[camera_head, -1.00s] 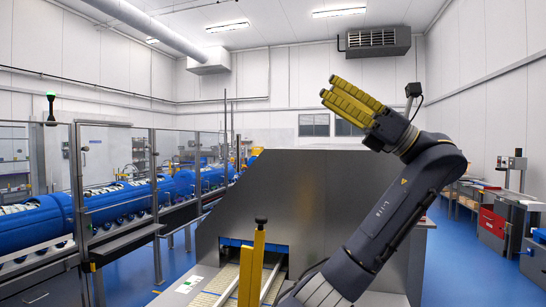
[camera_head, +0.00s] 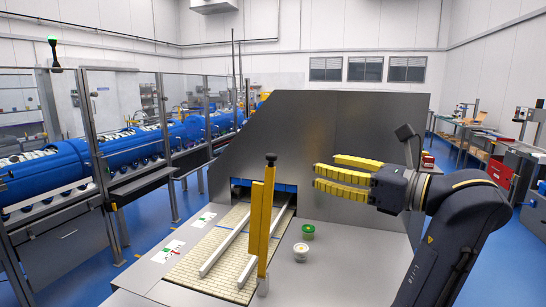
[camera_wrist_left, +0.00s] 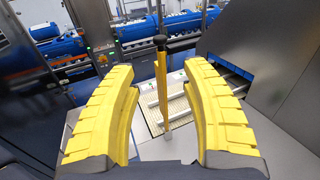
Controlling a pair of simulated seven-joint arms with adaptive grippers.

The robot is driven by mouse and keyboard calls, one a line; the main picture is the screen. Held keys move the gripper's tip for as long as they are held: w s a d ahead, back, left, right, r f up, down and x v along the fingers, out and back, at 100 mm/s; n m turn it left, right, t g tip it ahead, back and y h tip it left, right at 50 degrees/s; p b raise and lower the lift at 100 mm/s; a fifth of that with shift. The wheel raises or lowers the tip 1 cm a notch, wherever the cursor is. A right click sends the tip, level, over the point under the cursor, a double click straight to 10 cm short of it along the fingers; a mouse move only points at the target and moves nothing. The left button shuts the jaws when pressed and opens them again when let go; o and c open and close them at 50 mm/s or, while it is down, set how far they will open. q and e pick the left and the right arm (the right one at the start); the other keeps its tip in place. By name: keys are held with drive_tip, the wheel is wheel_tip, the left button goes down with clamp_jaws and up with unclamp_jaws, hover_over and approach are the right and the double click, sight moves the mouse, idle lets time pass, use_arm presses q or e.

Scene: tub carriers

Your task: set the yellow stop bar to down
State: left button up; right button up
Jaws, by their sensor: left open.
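The yellow stop bar (camera_head: 265,220) stands upright with a black knob on top, beside a yellow post (camera_head: 254,215) at the near edge of the conveyor lane. It also shows in the left wrist view (camera_wrist_left: 161,85), seen between the fingers but beyond them. My left gripper (camera_head: 322,174) is open and empty, with yellow ribbed fingers pointing left, to the right of the bar and apart from it. The open fingers also show in the left wrist view (camera_wrist_left: 160,70). My right gripper is not in view.
A cream conveyor belt (camera_head: 204,251) with pale rails leads into a grey metal housing (camera_head: 330,130). A glass guard and blue machinery (camera_head: 135,150) are at left.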

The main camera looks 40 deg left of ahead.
sight(276, 157)
use_arm(q)
drive_tip(key=a, duration=1.6)
clamp_jaws()
drive_tip(key=shift+r, duration=0.1)
